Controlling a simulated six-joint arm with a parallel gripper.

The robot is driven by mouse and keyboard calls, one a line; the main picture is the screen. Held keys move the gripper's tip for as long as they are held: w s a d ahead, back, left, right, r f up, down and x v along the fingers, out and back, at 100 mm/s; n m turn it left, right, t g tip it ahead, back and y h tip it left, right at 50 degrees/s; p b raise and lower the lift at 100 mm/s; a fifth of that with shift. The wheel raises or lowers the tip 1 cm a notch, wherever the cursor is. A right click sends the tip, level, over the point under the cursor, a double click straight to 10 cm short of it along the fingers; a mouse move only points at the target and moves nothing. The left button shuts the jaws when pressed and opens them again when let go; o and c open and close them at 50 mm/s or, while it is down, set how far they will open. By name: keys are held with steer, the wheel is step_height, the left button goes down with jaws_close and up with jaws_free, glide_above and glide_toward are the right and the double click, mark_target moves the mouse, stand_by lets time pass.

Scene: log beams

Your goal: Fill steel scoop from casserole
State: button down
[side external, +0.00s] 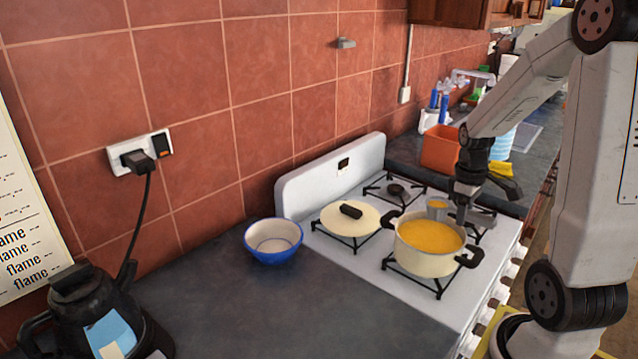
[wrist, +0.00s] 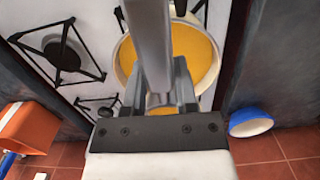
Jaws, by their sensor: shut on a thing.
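The casserole (side external: 425,262) is a cream pot with dark handles, full of orange-yellow soup, on the stove's front burner. It also shows in the wrist view (wrist: 207,87), partly hidden by my gripper. The steel scoop (side external: 437,214) is a small grey cup with orange-yellow contents at its top. It appears near the casserole's far rim; its exact height is unclear. My gripper (side external: 462,208) is beside the scoop, above the pot's far right side. In the wrist view, my gripper (wrist: 160,98) is shut on the scoop's grey handle (wrist: 150,45).
A lid (side external: 345,222) with a dark knob lies on the stove (side external: 335,252) left of the casserole. A blue bowl (side external: 273,243) stands on the dark counter (side external: 300,310). An orange container (side external: 440,150) stands behind the stove. Counter space before the bowl is clear.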

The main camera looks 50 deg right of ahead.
steer(key=shift+s+r+t, duration=0.1)
steer(key=shift+s+t, duration=0.05)
steer(key=shift+t, duration=0.25)
steer(key=shift+r, duration=0.3)
steer(key=shift+r, duration=0.7)
